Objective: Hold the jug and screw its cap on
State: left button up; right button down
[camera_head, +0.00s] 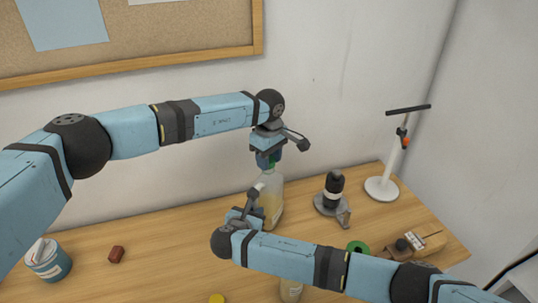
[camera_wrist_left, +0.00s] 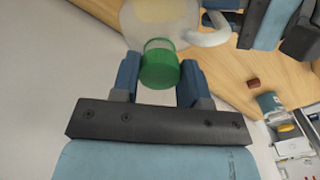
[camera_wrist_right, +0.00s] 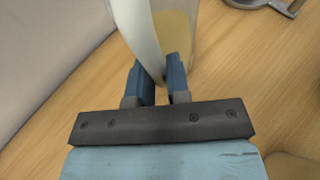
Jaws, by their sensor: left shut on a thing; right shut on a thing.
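The jug (camera_head: 272,203) stands upright on the table, translucent with yellowish liquid inside. My left gripper (camera_head: 268,160) is above its mouth, pointing down. In the left wrist view, the left gripper (camera_wrist_left: 160,82) is shut on the green cap (camera_wrist_left: 160,68), which lines up with the jug's neck. Whether the cap is seated on the thread I cannot tell. The cap is hidden by the fingers in the head view. My right gripper (camera_head: 252,205) is beside the jug at its left. In the right wrist view, the right gripper (camera_wrist_right: 160,82) is shut on the jug's pale handle (camera_wrist_right: 138,35).
A black cylinder on a grey base (camera_head: 333,190) and a white stand (camera_head: 383,187) are right of the jug. A green ring (camera_head: 358,247) lies near my right forearm. A blue-white tub (camera_head: 48,260) and a brown block (camera_head: 116,254) are at left, with clear table between.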

pick_arm(q)
jog(key=shift+f, duration=0.6)
dwell(0.5)
jog(key=m, duration=0.8)
jog(key=shift+a, duration=0.1)
jog(key=m, duration=0.4)
jog(key=shift+m, duration=0.3)
jog(key=m, duration=0.3)
jog(key=shift+m, duration=0.3)
jog(key=o, duration=0.9)
jog(key=shift+r, duration=0.1)
